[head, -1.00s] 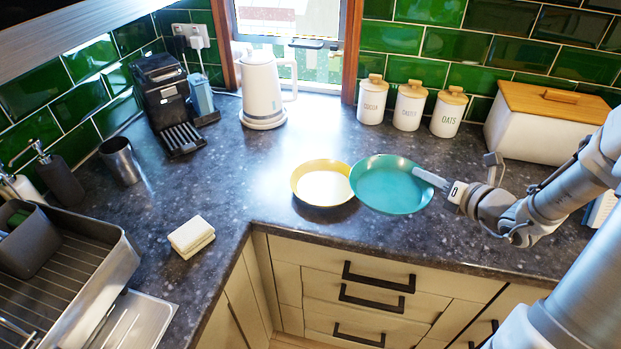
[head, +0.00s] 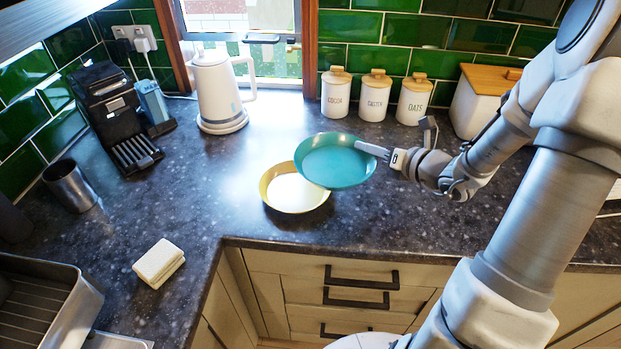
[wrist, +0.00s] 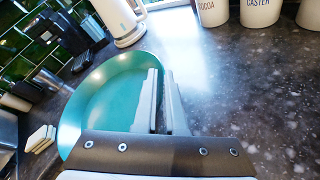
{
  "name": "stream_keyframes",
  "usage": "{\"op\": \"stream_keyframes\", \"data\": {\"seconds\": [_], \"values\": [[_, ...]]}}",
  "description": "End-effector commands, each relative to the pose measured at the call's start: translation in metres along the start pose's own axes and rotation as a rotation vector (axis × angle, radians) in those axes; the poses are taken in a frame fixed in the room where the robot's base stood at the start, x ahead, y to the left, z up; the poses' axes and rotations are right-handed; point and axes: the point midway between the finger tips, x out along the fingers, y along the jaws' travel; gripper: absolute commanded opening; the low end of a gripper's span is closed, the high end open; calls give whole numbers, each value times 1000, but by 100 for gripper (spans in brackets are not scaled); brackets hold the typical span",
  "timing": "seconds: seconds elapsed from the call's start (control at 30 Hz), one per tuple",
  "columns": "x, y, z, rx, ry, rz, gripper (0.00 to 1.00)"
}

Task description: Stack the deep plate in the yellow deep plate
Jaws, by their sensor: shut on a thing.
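The teal deep plate (head: 335,161) is held by its right rim in my gripper (head: 373,150), which is shut on it. It is a little tilted and overlaps the upper right part of the yellow deep plate (head: 288,198) in the head view. The yellow deep plate sits on the dark counter, and its far right part is hidden. In the wrist view the teal plate (wrist: 97,108) lies left of my gripper's fingers (wrist: 160,95), with its rim between them. The yellow plate is not visible there.
A white kettle (head: 217,92) stands behind the plates. Labelled canisters (head: 374,96) and a bread bin (head: 477,101) stand at the back right. A coffee machine (head: 117,115), metal cup (head: 71,186), sponges (head: 158,262) and dish rack (head: 45,295) are at left. Counter left of the plates is clear.

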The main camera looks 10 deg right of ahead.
Motion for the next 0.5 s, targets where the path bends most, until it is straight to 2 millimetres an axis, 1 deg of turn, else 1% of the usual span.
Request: {"op": "stream_keyframes", "data": {"seconds": [0.03, 0.1, 0.3, 0.4, 0.5], "values": [[13, 5, -10, 4, 3, 8, 0], [29, 11, -20, 3, 4, 8, 0], [69, 26, -44, 2, 2, 6, 0], [81, 31, -51, 2, 1, 5, 0], [87, 33, -54, 1, 0, 2, 0]]}}
